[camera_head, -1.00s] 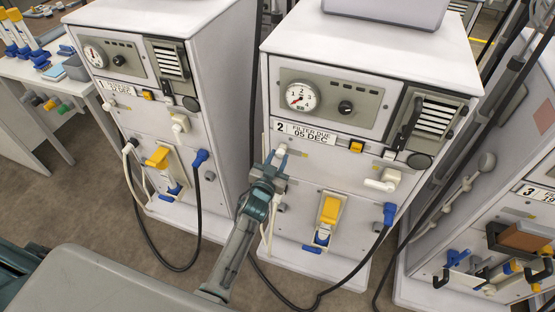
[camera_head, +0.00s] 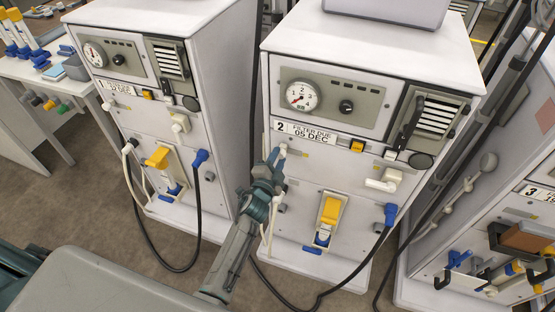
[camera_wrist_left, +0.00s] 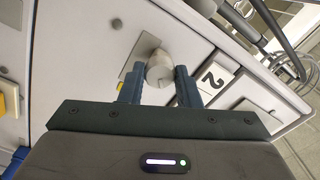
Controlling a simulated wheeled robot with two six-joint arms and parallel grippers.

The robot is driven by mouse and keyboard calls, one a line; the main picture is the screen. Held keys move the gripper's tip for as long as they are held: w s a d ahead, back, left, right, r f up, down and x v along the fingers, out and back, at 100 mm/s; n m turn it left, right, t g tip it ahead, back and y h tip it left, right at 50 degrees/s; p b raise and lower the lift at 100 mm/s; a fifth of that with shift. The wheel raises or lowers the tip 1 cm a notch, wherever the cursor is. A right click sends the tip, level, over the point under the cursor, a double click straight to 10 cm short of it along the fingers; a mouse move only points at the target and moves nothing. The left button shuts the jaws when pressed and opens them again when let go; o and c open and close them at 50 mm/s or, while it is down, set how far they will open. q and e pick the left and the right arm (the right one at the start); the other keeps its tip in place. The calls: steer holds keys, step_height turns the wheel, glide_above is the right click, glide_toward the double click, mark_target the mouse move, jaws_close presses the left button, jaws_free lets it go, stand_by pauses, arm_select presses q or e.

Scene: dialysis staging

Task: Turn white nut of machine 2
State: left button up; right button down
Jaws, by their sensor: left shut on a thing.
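Machine 2 (camera_head: 345,75) stands in the centre of the head view, with a "2" and "FILTER DUE 05 DEC" label (camera_head: 305,131) on its front. The white nut (camera_wrist_left: 160,68) is on the front panel at the left, just below the label; in the head view only a small part of it (camera_head: 283,148) shows past the gripper. My left gripper (camera_head: 277,158) is at the nut. In the left wrist view its two fingers (camera_wrist_left: 159,86) stand on either side of the nut, shut on it. My right gripper is not in view.
A yellow-handled clamp (camera_head: 329,212), a blue connector (camera_head: 390,212) with a black hose and a white lever (camera_head: 383,181) are on machine 2's front. Machine 1 (camera_head: 165,60) stands left, machine 3 (camera_head: 500,215) right. Black hoses hang near my left arm.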

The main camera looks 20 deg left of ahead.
arm_select(q)
steer(key=m, duration=0.4)
steer(key=shift+m, duration=0.3)
stand_by(0.3)
steer(key=o, duration=1)
steer(key=s, duration=1)
steer(key=shift+s+a, duration=0.15)
steer(key=shift+s, duration=0.25)
steer(key=shift+f, duration=0.1)
